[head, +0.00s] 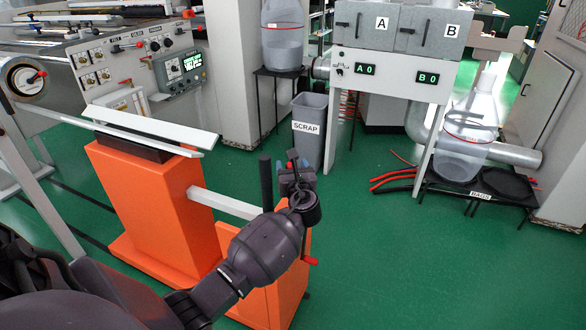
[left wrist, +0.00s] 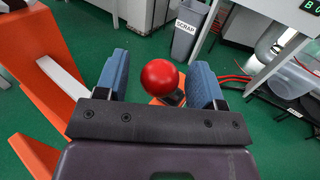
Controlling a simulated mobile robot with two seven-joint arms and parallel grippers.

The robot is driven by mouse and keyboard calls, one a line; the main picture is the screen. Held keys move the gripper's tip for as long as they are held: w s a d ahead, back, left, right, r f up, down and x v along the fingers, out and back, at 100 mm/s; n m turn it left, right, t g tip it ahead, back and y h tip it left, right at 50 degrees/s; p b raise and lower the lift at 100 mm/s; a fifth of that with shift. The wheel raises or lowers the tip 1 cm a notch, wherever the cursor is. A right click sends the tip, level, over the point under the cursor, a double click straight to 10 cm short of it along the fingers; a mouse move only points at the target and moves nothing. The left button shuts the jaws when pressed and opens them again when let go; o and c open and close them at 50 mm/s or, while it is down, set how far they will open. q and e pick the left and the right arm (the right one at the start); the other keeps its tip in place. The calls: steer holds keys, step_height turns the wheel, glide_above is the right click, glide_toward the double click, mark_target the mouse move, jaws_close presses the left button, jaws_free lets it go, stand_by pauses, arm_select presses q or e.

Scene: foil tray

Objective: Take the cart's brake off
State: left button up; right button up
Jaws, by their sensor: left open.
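The orange cart (head: 150,200) stands on the green floor, with a white bar joining it to a lower orange part (head: 288,285). A red ball knob (left wrist: 160,77) on a dark stem shows in the left wrist view. My left gripper (head: 297,170) is above the lower orange part. Its blue fingers are open, one on each side of the knob in the left wrist view, with gaps on both sides. In the head view my gripper mostly hides the knob. A small red handle (head: 310,260) sticks out lower down. My right gripper is not in view.
A black upright handle (head: 266,180) stands close to the left of my gripper. A grey SCRAP bin (head: 309,130) and the A/B machine (head: 395,70) stand behind. Red hoses (head: 390,180) lie on the floor at right. The floor at front right is clear.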

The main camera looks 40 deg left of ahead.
arm_select(q)
jaws_close()
stand_by(0.4)
